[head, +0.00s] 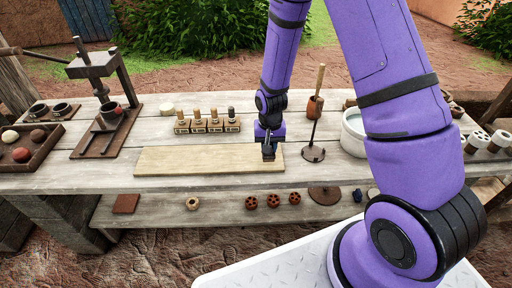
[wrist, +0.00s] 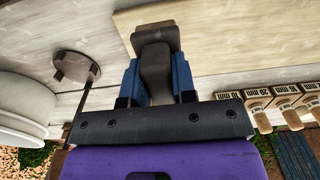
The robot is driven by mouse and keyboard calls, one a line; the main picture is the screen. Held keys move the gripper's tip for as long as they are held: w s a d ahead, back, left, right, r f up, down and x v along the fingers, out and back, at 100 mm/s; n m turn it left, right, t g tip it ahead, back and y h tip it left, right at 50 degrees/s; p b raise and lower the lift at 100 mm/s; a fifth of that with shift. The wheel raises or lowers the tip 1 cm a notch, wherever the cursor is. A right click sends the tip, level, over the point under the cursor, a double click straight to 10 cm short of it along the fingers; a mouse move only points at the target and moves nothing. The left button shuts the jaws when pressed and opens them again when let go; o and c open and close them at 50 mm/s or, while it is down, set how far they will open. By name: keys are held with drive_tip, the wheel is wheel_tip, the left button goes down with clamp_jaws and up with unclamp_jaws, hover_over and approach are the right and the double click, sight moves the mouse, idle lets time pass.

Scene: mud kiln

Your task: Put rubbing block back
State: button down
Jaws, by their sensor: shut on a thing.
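My gripper (head: 268,142) is low over the right end of the pale wooden board (head: 205,160). In the wrist view its two blue fingers (wrist: 156,85) are shut on the rubbing block (wrist: 156,66), a dark brown piece with a flat, wider far end. In the head view the block (head: 268,154) is a small dark shape under the gripper. It overlaps the board's end in the wrist view; I cannot tell whether it touches the board.
Behind the board stand several stamps (head: 207,124) in wooden holders. Right of my gripper are a round-based stand (head: 313,154), a cup with a stick (head: 315,106) and a white basin (head: 353,140). A press (head: 104,135) and a tray of balls (head: 28,148) are at left.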

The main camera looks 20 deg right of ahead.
drive_tip(key=w, duration=0.1)
drive_tip(key=w+a, duration=0.1)
drive_tip(key=w, duration=0.1)
drive_tip(key=w+a, duration=0.1)
drive_tip(key=shift+w+a+f, duration=0.15)
drive_tip(key=shift+a+f, duration=0.1)
drive_tip(key=shift+w+a+f, duration=0.15)
drive_tip(key=shift+w, duration=0.1)
drive_tip(key=shift+f, duration=1.6)
drive_tip(key=shift+f, duration=0.1)
drive_tip(key=c, duration=0.9)
unclamp_jaws()
